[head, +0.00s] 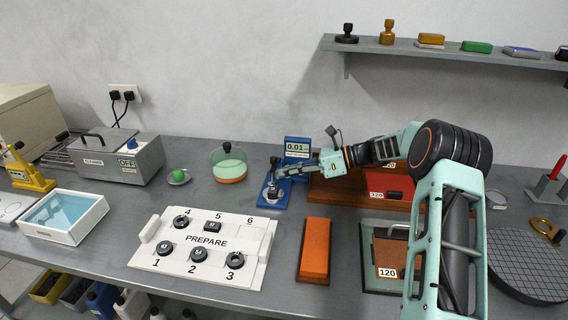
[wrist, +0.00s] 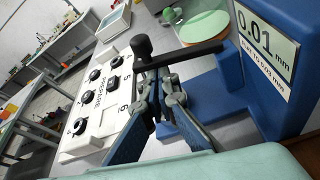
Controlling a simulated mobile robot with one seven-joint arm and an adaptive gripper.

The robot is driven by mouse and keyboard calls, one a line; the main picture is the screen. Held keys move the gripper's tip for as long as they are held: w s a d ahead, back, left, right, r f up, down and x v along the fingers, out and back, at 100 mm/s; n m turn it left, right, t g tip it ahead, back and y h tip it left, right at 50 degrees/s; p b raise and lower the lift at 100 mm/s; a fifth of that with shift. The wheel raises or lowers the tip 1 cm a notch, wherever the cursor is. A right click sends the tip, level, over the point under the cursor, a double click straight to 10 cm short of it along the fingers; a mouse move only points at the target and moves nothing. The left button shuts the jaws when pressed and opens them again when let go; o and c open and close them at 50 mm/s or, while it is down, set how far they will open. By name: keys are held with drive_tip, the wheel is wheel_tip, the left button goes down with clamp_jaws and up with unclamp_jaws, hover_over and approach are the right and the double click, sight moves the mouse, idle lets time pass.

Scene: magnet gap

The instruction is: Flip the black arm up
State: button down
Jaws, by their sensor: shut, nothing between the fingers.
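The blue gauge (head: 297,145) stands on the bench with its readout at 0.01 mm, and its display (wrist: 265,45) fills the right of the wrist view. Its black arm (wrist: 190,56) lies roughly level, with an upright black knob (wrist: 142,46) at its free end. The knob also shows in the head view (head: 275,162). My gripper (wrist: 163,82) is shut and empty, its fingertips close to the arm near the knob end. I cannot tell whether they touch it. In the head view my gripper (head: 274,178) reaches in from the right, over the gauge's base.
A white PREPARE tray (head: 205,268) with several black parts stands front left. A green-and-orange dish (head: 229,170) is left of the gauge. An orange block (head: 314,250) lies in front, and a red-topped wooden stand (head: 340,193) is just right. A shelf (head: 440,55) hangs above right.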

wheel_tip(320, 180, up, 2)
drive_tip(key=m+p, duration=0.1)
drive_tip(key=p, duration=0.2)
drive_tip(key=shift+w+m+g, duration=0.15)
drive_tip(key=shift+m+g, duration=0.15)
drive_tip(key=shift+g, duration=0.1)
drive_tip(key=w+d+r+m+p, duration=0.1)
drive_tip(key=w+r+p, duration=0.2)
drive_tip(key=w+r, duration=0.1)
drive_tip(key=shift+w+r+m+g+y, duration=0.35)
drive_tip(key=shift+w+m+g+y, duration=0.05)
drive_tip(key=shift+w+r, duration=0.15)
drive_tip(key=shift+r, duration=0.1)
drive_tip(key=shift+d, duration=0.15)
drive_tip(key=d, duration=0.7)
drive_tip(key=shift+s+r, duration=0.25)
drive_tip(key=shift+r, duration=0.2)
